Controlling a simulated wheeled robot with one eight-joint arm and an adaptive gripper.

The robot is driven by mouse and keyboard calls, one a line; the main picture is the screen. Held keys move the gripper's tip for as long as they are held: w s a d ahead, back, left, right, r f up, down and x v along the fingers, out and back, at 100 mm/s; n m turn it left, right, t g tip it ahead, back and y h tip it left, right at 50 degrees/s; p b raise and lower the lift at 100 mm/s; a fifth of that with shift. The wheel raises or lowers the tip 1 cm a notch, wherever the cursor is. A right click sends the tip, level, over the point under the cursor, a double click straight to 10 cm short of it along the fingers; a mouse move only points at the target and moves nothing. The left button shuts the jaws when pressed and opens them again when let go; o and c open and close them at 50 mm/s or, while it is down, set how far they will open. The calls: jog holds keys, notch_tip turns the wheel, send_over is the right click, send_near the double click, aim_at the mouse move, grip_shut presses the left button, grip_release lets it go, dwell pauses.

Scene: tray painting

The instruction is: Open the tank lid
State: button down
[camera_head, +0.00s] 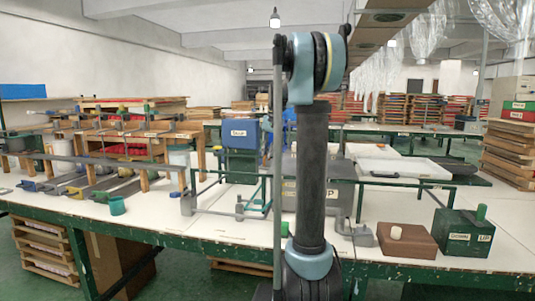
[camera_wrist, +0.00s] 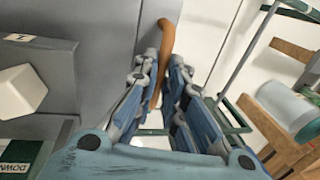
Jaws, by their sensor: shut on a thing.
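A grey tank (camera_head: 345,200) stands on the white tabletop in the head view, partly hidden behind my arm. In the wrist view a grey box-like surface (camera_wrist: 110,35), apparently the tank with its lid, fills the upper left. A curved brown handle (camera_wrist: 165,45) runs along its right edge. My gripper (camera_wrist: 155,75) has its fingers on either side of the handle and is shut on it. Whether the lid is raised cannot be told. The gripper is hidden behind my arm in the head view.
Green frames (camera_head: 235,205) stand left of the tank. A green box (camera_head: 462,232) and a brown block (camera_head: 405,240) stand on the right. A white tray (camera_head: 400,170) lies behind. In the wrist view a pale cylinder (camera_wrist: 290,105) is at right.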

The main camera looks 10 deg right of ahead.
jog(key=w+a, duration=0.4)
jog(key=a, duration=0.6)
jog(key=w+a, duration=0.4)
jog(key=a, duration=0.7)
jog(key=w+a, duration=0.5)
jog(key=a, duration=0.5)
jog(key=shift+a, duration=0.3)
jog(key=c, duration=1.7)
grip_release()
jog(key=shift+o, duration=0.2)
notch_tip(320, 180, up, 12)
jog(key=d, duration=0.2)
jog(key=shift+s+d+f, duration=0.15)
jog(key=shift+s, duration=0.25)
